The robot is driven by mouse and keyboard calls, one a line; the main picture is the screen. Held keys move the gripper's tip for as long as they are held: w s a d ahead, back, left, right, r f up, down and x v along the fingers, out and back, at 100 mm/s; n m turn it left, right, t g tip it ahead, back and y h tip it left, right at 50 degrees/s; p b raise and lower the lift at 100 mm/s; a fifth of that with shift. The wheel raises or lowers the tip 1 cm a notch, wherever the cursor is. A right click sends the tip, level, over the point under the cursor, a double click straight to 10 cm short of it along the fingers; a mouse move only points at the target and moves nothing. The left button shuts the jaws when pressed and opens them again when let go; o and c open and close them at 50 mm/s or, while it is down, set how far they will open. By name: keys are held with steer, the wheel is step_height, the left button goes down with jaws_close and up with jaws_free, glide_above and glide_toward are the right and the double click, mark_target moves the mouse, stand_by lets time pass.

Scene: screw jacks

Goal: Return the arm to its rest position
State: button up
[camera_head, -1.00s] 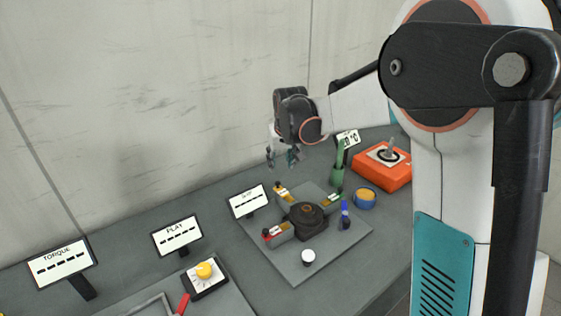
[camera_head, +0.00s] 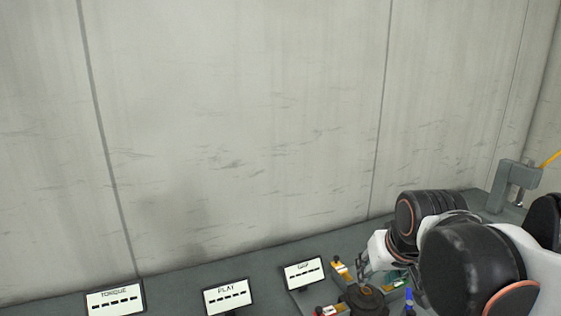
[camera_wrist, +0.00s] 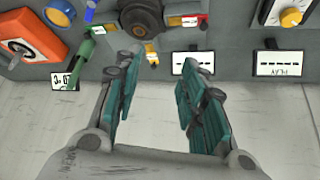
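My gripper (camera_wrist: 158,90) is open and empty in the wrist view, with two teal-padded fingers apart and bare bench and wall between and behind them. In the head view my gripper (camera_head: 388,274) is at the lower right, in front of the bench fixture, partly hidden by my own arm links. The fixture has a dark round hub (camera_head: 366,300) with coloured holders around it. The hub also shows at the top of the wrist view (camera_wrist: 143,16). I see no contact between the fingers and anything.
Three label stands (camera_head: 115,299), (camera_head: 228,296), (camera_head: 303,273) line the bench's back edge before a wall (camera_head: 240,120). A grey bracket (camera_head: 512,185) stands at the far right. The wrist view shows an orange box (camera_wrist: 30,38), a green upright piece (camera_wrist: 80,50) and a yellow knob (camera_wrist: 291,17).

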steer(key=s+f+t, duration=0.1)
steer(key=s+f, duration=0.3)
steer(key=s, duration=0.8)
steer(key=shift+d+f+b, duration=0.2)
steer(key=shift+f+b, duration=0.1)
steer(key=shift+b, duration=0.05)
